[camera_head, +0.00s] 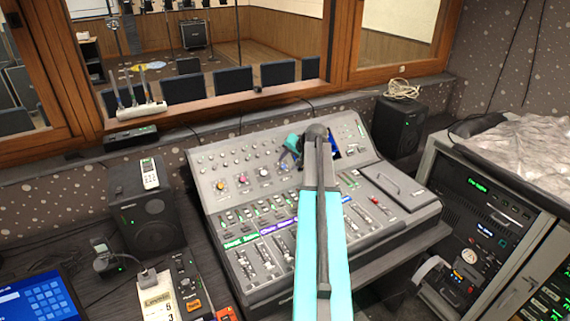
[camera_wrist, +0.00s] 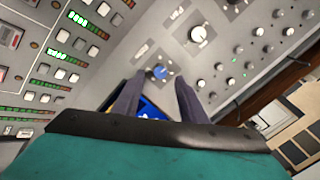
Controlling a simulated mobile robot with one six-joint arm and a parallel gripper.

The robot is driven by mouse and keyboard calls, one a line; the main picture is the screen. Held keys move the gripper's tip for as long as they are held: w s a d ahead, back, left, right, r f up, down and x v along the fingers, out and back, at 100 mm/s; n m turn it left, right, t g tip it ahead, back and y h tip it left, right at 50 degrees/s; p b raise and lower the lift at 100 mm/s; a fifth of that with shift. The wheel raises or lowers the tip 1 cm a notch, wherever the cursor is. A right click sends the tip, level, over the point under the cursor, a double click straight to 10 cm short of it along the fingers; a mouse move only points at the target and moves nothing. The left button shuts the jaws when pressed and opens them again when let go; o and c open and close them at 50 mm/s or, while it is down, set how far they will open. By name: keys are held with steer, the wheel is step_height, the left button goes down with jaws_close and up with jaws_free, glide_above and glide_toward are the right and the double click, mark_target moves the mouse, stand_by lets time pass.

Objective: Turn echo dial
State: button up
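The mixing console (camera_head: 210,165) has a row of larger dials on its sloped panel. An orange dial (camera_head: 221,185), a pink dial (camera_head: 243,180) and a white dial (camera_head: 264,172) show in the head view. In the wrist view a blue dial (camera_wrist: 158,72) lies just beyond and between my fingertips, with a white dial (camera_wrist: 198,34) farther up. My gripper (camera_wrist: 160,82) is open and empty, pointing at the panel; contact is unclear. In the head view my gripper (camera_head: 291,147) hides the panel behind it.
Small knobs crowd the panel around my fingers. A blue screen (camera_wrist: 150,109) lies partly behind them. Fader rows (camera_head: 260,262) fill the console's front. Speakers (camera_head: 148,215) (camera_head: 398,127) stand on either side, and an equipment rack (camera_head: 480,215) is at right.

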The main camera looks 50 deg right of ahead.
mark_target(284, 166)
steer(key=shift+p+x, duration=0.45)
steer(key=shift+x, duration=1.35)
jaws_close()
